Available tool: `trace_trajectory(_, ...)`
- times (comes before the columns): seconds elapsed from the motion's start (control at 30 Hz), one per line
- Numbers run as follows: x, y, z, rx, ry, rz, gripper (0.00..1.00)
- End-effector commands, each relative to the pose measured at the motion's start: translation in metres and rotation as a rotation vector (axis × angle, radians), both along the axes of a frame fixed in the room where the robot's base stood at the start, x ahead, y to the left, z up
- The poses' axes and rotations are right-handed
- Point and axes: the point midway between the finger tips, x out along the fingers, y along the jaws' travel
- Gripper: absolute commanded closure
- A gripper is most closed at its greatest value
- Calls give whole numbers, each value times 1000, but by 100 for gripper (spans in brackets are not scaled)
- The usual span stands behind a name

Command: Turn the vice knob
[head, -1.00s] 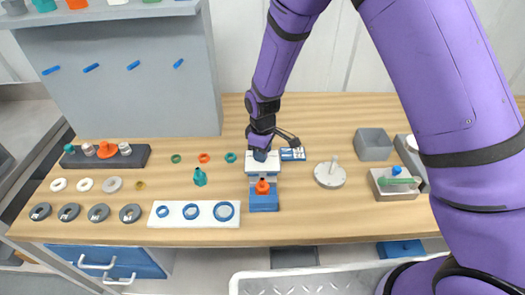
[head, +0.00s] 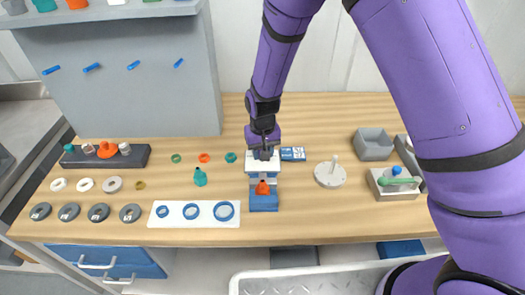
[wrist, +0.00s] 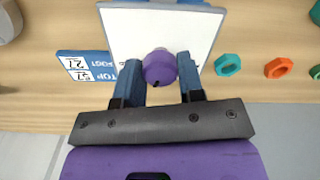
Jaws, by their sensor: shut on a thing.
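The vice (head: 264,199) stands on the bench with a blue base, a white top plate (wrist: 190,25) and an orange piece (head: 262,188) low on its front. In the wrist view the vice knob (wrist: 158,66) is round and purple and sits above the white plate. My gripper (wrist: 160,78) has one blue finger on each side of the knob and is shut on it. In the head view my gripper (head: 263,152) points down onto the top of the vice and hides most of the knob.
A blue and white card (head: 293,154) lies right of the vice, and a round grey stand with a peg (head: 330,174) is farther right. A white board with blue rings (head: 180,214) lies to the left.

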Motion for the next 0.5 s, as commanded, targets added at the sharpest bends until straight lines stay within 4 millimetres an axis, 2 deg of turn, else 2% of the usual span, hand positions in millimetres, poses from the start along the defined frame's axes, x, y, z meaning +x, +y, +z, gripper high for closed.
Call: trace_trajectory(0.5,0,0,0,-1,1,-463,88)
